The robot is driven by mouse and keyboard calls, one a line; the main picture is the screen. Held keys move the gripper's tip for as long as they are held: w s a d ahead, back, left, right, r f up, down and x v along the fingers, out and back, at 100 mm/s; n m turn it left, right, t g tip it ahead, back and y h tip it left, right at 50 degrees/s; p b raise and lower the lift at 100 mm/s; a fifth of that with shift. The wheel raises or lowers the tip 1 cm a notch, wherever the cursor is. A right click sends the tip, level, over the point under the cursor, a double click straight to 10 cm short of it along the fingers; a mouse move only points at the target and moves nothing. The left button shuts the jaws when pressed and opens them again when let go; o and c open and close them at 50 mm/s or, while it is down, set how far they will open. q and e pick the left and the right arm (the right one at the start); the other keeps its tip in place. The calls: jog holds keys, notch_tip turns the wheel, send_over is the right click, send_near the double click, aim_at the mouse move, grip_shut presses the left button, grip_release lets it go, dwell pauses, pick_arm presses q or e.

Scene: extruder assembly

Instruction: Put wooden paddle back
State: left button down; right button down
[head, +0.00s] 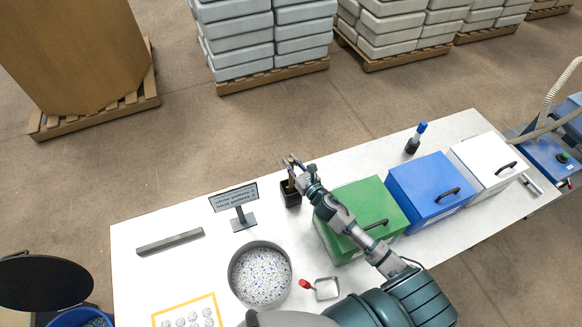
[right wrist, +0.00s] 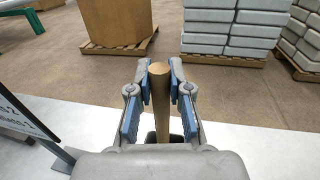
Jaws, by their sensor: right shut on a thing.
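The wooden paddle (right wrist: 160,95) stands upright between the fingers of my right gripper (right wrist: 159,80) in the right wrist view, its round handle end at the top. In the head view my right gripper (head: 297,173) is shut on the handle directly above a small black holder (head: 290,193) near the table's back edge. The lower end of the paddle is hidden by the gripper and the holder, so I cannot tell how deep it sits. My left gripper is not in view.
A sign on a stand (head: 240,209) is left of the holder. A green box (head: 372,203), a blue box (head: 428,188) and a white box (head: 487,160) stand to the right. A round pan of pellets (head: 232,285) and a red-handled scoop (head: 326,289) lie in front.

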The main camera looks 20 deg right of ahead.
notch_tip(320, 180, down, 2)
jog(key=shift+f, duration=0.1)
jog(key=c, duration=1.1)
grip_release()
jog(key=s+d+b, duration=0.1)
jog(key=s, duration=1.1)
jog(key=shift+d+b, duration=0.35)
